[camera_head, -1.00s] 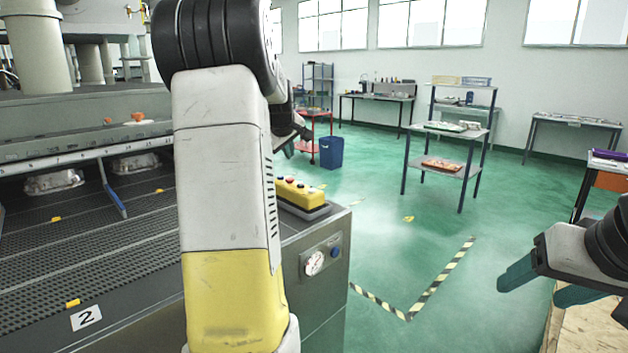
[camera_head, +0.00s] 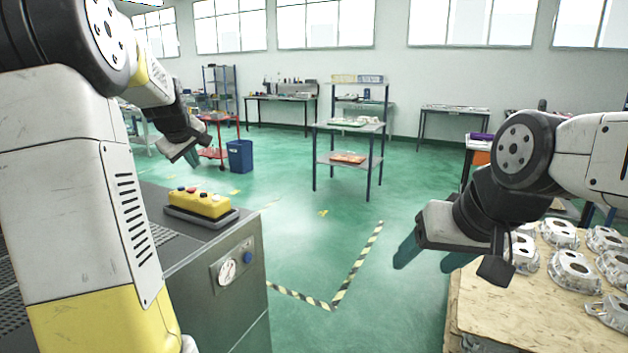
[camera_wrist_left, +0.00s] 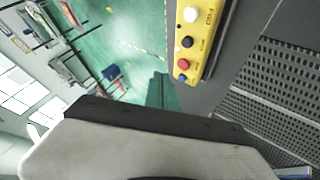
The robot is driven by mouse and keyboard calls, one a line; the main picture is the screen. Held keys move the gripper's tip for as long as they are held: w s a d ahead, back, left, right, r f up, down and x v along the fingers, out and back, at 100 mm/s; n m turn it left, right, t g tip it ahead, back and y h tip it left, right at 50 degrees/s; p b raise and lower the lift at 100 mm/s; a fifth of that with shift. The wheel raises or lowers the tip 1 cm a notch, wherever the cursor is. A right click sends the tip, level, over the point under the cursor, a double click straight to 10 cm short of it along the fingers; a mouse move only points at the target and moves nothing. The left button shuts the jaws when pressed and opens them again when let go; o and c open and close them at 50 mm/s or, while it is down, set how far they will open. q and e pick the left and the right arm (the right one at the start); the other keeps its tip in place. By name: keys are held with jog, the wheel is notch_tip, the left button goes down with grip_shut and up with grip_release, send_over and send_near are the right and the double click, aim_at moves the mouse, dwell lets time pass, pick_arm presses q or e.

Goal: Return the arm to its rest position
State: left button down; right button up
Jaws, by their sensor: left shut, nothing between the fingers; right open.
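My left arm rises large at the left of the head view and bends over at the top. My left gripper (camera_head: 180,152) hangs beyond it, behind the yellow button box (camera_head: 200,203) in the picture. Its fingers are shut and empty. In the left wrist view the finger tips (camera_wrist_left: 162,92) show close together beside the button box (camera_wrist_left: 197,40). My right gripper (camera_head: 425,258) is at the right of the head view, pointing down and left. Its two teal fingers are apart and nothing is between them.
The grey machine cabinet (camera_head: 222,310) with a gauge stands at lower left. A wooden pallet top (camera_head: 520,310) with several aluminium castings (camera_head: 575,268) lies at lower right. Between them is green floor with striped tape (camera_head: 345,290). A shelf table (camera_head: 348,160) and blue bin (camera_head: 239,156) stand farther back.

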pick_arm(q)
jog(key=s+d+m+g+h, duration=0.1)
jog(key=s+d+m+h, duration=0.45)
jog(key=s+d, duration=1.2)
jog(key=s+d+f+m, duration=0.2)
jog(key=s+d+m, duration=0.1)
jog(key=s, duration=0.4)
jog(key=s+d+f+m+g+y, duration=0.1)
jog(key=s+d+f+m, duration=0.2)
jog(key=s, duration=0.4)
jog(key=shift+s+d+f+m, duration=0.15)
jog(key=shift+s+d+m, duration=0.1)
jog(key=shift+m, duration=0.1)
